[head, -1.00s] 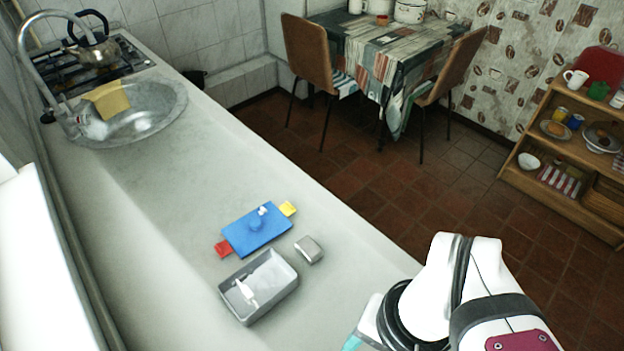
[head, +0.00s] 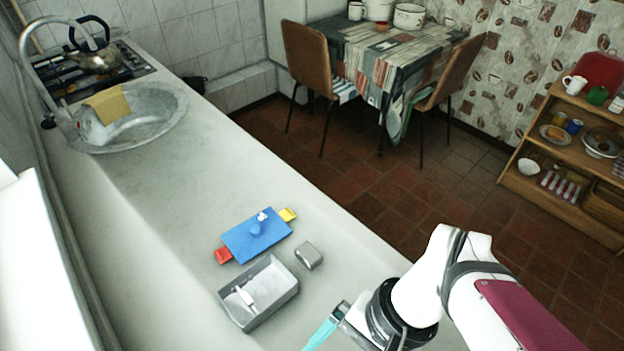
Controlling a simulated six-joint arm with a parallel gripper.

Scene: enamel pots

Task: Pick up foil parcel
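The foil parcel (head: 309,256) is a small silver-grey block with rounded edges. It lies on the pale counter, just right of an open grey box (head: 291,291) and apart from it. My gripper (head: 322,335) is at the bottom edge of the head view, nearer the camera than the parcel and apart from it. Only a teal finger part and its mount show. The fingertips run out of the picture, so I cannot see whether it is open or holds anything.
A white utensil (head: 245,296) lies in the grey box. A blue lid (head: 257,238) with a knob, a red tab and a yellow tab lies behind the box. The counter (head: 190,215) is clear toward the sink (head: 150,115). The counter's right edge drops to the floor.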

